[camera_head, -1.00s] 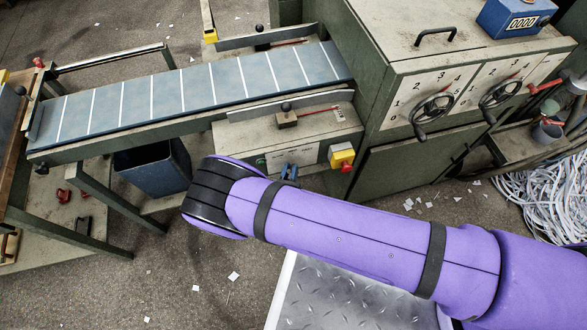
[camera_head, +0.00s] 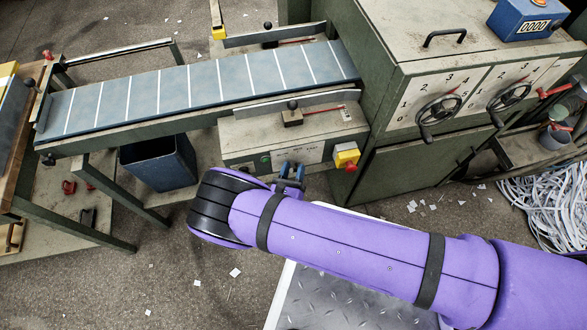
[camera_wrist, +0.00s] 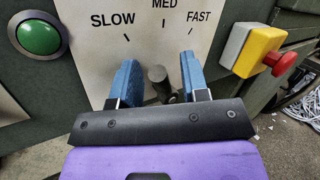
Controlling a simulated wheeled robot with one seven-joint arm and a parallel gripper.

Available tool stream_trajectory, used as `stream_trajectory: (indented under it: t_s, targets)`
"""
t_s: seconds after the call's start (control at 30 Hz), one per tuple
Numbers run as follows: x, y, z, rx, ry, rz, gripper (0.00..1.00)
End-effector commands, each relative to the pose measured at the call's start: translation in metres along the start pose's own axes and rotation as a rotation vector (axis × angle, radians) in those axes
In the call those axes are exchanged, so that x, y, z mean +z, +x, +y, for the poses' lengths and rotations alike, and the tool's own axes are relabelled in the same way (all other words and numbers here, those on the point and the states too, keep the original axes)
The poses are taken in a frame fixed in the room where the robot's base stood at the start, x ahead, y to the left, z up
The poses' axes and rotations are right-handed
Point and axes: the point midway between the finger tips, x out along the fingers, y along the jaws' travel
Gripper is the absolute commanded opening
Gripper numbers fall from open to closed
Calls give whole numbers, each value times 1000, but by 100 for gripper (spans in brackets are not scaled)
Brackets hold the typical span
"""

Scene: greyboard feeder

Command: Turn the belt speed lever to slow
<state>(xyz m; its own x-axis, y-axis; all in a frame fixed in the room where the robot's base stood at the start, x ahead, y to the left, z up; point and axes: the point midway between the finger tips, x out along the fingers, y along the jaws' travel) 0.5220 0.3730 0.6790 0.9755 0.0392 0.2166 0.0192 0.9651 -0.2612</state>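The white speed plate (camera_wrist: 100,48) with SLOW, MED and FAST marks fills the upper middle of the wrist view; it also shows small on the box front in the head view (camera_head: 312,153). The dark belt speed lever (camera_wrist: 158,76) has a round knob and stands between my fingers, below the MED mark. Which mark it points at is hard to tell. My gripper (camera_wrist: 157,84) is open, one blue finger on each side of the lever, with gaps showing. In the head view my gripper (camera_head: 291,172) is just below the plate, partly hidden by my purple arm.
A green button (camera_wrist: 40,38) is left of the plate, and a yellow box (camera_wrist: 248,48) with a red stop button (camera_wrist: 280,62) is on the right. The conveyor belt (camera_head: 200,88) runs above. A dark bin (camera_head: 158,163) stands below it, left of my arm.

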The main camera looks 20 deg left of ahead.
Motion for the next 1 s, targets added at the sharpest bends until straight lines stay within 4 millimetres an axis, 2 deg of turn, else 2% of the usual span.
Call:
stream_trajectory:
  t_s: [0.23,0.37,0.8,1.0]
  targets:
    - [0,-1,0,0,0,0,41]
    - [0,-10,0,2,0,0,41]
    - [0,-86,0,3,0,0,41]
    - [0,-105,0,1,0,0,41]
